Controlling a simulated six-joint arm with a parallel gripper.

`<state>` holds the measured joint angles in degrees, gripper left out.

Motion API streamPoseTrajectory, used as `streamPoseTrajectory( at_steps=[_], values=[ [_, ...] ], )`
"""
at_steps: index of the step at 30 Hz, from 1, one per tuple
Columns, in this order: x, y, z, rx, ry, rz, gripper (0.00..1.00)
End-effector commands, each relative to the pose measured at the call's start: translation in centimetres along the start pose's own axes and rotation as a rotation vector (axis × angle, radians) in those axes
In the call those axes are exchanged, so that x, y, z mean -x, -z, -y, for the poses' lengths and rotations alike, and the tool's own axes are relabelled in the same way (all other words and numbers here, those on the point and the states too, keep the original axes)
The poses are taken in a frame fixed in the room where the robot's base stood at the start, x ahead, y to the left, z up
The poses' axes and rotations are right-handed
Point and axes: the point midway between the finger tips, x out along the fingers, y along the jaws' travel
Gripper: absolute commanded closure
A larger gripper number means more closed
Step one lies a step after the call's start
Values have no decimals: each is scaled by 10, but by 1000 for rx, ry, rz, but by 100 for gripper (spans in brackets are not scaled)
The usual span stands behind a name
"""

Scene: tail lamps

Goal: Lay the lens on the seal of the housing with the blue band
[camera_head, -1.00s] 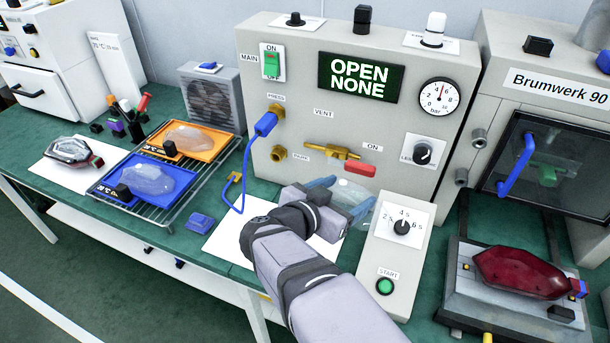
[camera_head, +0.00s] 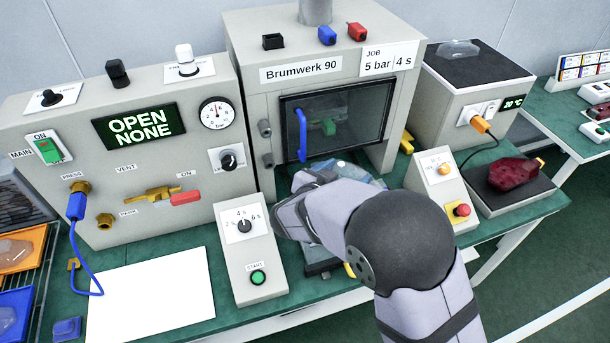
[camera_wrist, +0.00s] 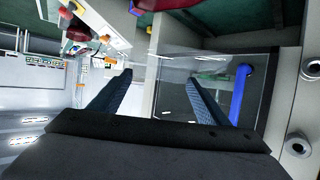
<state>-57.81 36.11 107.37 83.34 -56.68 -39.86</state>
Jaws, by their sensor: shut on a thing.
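My gripper (camera_head: 345,178) is shut on a clear lens (camera_head: 352,167) and holds it in front of the Brumwerk 90 cabinet. The lens is see-through and partly hidden by my arm. In the wrist view the two blue fingers (camera_wrist: 158,80) stand apart, and the lens between them is hard to make out. The dark red housing on the fixture below is hidden behind my arm, so its blue band and seal cannot be seen now. Another dark red housing (camera_head: 514,172), with an orange-yellow end, lies on a dark plate at the right.
The Brumwerk cabinet (camera_head: 268,104) has a glass door with a blue handle (camera_head: 302,135). A timer box (camera_head: 250,262) stands left of my arm, and a box with a red button (camera_head: 441,190) stands right. White paper (camera_head: 150,300) lies bare at the left.

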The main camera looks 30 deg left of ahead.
Motion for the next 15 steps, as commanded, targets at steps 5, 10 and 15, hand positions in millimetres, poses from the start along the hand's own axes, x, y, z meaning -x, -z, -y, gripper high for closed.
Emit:
streamPoseTrajectory(
  at_steps=[5,10,15],
  values=[
    [-28,26,-4,39,99,-2,57],
    [-42,38,3,91,221,-1,57],
    [-51,41,7,134,324,0,57]
  ],
)
